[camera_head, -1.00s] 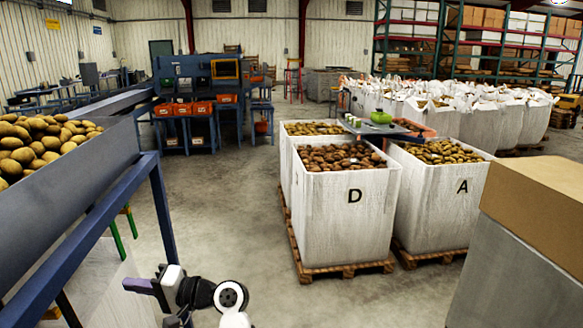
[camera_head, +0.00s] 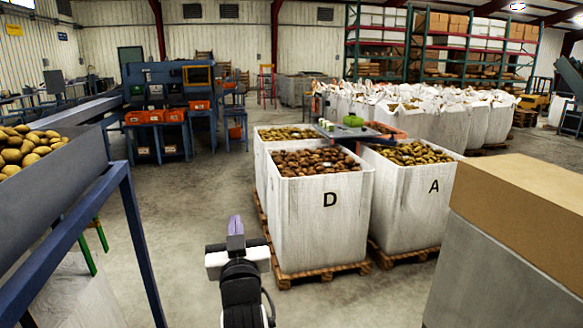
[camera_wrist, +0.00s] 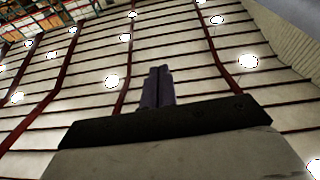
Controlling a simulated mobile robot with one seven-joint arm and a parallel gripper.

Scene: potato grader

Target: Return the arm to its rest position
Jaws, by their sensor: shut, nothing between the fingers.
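My gripper (camera_head: 235,225) is in the lower middle of the head view, pointing up and away, with my arm below it. Its purple-grey fingers stand close together, and nothing shows between them. In the wrist view the fingers (camera_wrist: 158,86) are pressed side by side, with the ceiling and its lamps behind them. The gripper is in front of the bare floor, to the left of the crate marked D (camera_head: 318,222) in the picture.
A blue-framed potato conveyor (camera_head: 62,200) runs along the left. Crate A (camera_head: 415,215) stands beside crate D, both full of potatoes on pallets. A large box (camera_head: 520,205) fills the lower right. Concrete floor (camera_head: 190,210) lies open between conveyor and crates.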

